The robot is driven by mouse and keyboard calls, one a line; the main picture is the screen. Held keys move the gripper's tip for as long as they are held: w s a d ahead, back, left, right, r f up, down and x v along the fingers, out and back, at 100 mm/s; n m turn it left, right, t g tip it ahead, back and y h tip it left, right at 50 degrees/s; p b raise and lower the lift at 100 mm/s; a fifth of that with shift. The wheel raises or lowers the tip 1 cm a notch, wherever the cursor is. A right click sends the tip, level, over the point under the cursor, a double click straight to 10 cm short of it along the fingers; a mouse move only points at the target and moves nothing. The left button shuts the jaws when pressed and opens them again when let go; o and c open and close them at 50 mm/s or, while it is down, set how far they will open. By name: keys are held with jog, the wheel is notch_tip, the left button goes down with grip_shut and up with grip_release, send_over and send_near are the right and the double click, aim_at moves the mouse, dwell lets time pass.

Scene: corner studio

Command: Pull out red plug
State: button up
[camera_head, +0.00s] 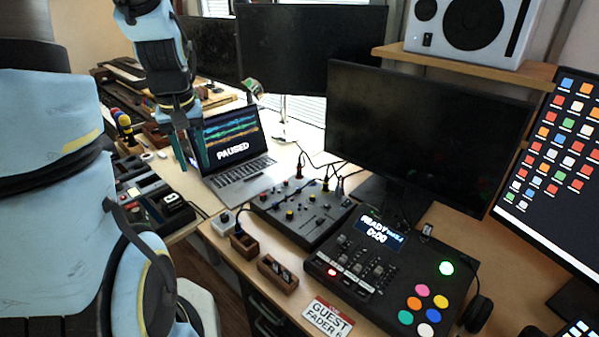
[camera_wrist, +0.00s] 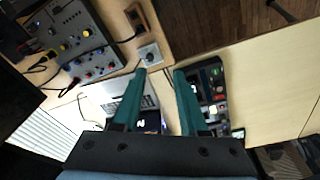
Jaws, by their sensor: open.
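The mixer is at upper left in the wrist view (camera_wrist: 92,36). A small pale box (camera_head: 224,224) with a dark cable in its top sits beside the mixer; it also shows in the wrist view (camera_wrist: 150,54), just beyond my fingertips. My gripper (camera_wrist: 161,73) is open with nothing between its green fingers. In the head view it hangs in front of the laptop.
The laptop (camera_head: 240,178) reads PAUSED. A black pad controller (camera_head: 352,290) and wooden blocks (camera_head: 278,274) sit near the desk's front. Black devices (camera_head: 150,205) stand left of the laptop. Monitors (camera_head: 425,130) rise behind. Cables run across the desk by the mixer.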

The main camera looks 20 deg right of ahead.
jog(key=shift+o, duration=0.6)
jog(key=w+d+f+n+b, duration=0.1)
jog(key=w+d+f, duration=0.1)
jog(key=w+d, duration=0.2)
jog(key=w, duration=0.3)
jog(key=shift+w+d, duration=0.15)
jog(key=shift+d, duration=0.25)
jog(key=n+g+b, duration=0.1)
jog(key=n+b, duration=0.3)
send_over(299, 162)
jog(key=f, duration=1.1)
jog(key=shift+w+a, duration=0.15)
jog(key=shift+a, duration=0.1)
jog(key=shift+d+f+n, duration=0.1)
jog(key=shift+d+n, duration=0.2)
jog(key=shift+d, duration=0.1)
jog(key=shift+f+b, duration=2.65)
jog(key=shift+f, duration=1.85)
